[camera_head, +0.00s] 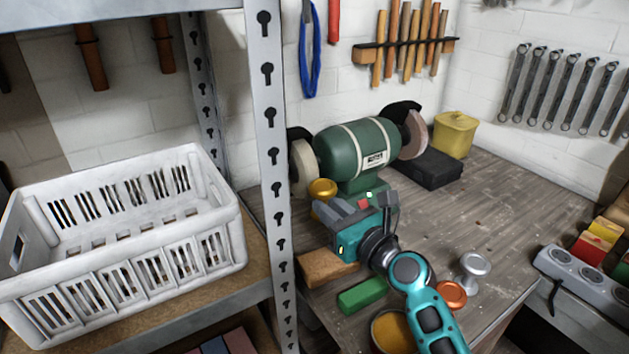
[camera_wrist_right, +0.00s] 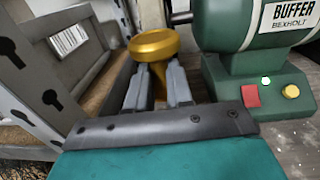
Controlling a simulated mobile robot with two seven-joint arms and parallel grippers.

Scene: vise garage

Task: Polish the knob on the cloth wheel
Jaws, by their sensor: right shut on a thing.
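A brass-coloured knob (camera_head: 322,187) is held in my right gripper (camera_head: 327,210), whose fingers are shut on its stem. The knob's round face points up in the right wrist view (camera_wrist_right: 153,45). The green buffer (camera_head: 357,150) stands on the bench with a wheel at each end. The pale left wheel (camera_head: 303,166) is just behind and above the knob; I cannot tell whether they touch. The tan right wheel (camera_head: 414,138) is at the far end. Which wheel is cloth is not certain. My left gripper is not in view.
A silver knob (camera_head: 474,267) and a copper knob (camera_head: 452,294) stand at the bench front. A green bar (camera_head: 362,295), brown block (camera_head: 325,268) and round tin (camera_head: 375,342) lie near my right arm. A shelf post (camera_head: 274,180) rises at left.

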